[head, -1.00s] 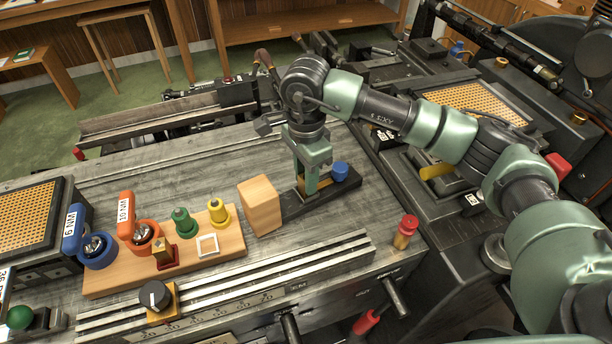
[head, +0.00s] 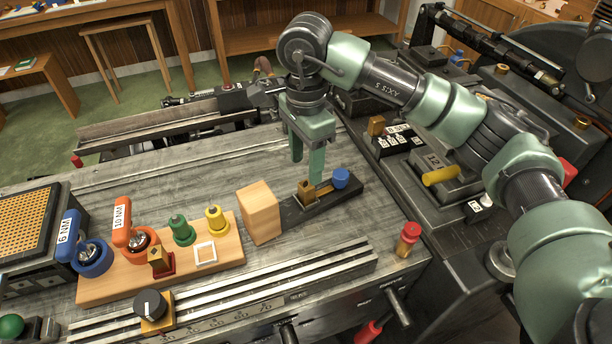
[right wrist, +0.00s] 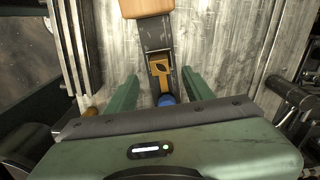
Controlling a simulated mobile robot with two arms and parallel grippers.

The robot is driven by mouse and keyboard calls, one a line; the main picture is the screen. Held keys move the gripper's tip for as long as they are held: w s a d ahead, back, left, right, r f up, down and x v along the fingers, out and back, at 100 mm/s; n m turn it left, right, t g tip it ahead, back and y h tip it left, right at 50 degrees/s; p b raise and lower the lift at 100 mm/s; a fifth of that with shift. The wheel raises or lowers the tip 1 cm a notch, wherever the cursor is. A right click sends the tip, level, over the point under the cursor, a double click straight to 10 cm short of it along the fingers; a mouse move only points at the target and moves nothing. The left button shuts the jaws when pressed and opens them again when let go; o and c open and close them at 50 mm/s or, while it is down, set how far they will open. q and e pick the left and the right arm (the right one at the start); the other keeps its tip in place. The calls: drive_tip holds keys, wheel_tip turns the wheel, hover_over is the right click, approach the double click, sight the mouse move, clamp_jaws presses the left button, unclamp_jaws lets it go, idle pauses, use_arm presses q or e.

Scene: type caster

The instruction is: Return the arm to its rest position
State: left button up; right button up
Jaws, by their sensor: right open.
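My right arm comes in from the right of the head view. Its green right gripper (head: 306,162) points down above the black fixture (head: 318,208) with the small brass block (head: 308,191) and the blue knob (head: 341,177). In the right wrist view the two green fingers (right wrist: 159,88) stand apart with nothing held between them. The brass block (right wrist: 160,70) lies below, beyond the fingertips, and the blue knob (right wrist: 166,100) shows near the gripper's body. My left gripper is not in view.
A wooden block (head: 259,212) stands left of the fixture. A wooden board (head: 221,257) holds blue and orange labelled tools, green and yellow knobs and a white square. A red-capped cylinder (head: 408,238) stands at right. A slotted rail (head: 225,284) runs along the front.

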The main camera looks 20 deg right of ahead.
drive_tip(key=shift+r, duration=0.4)
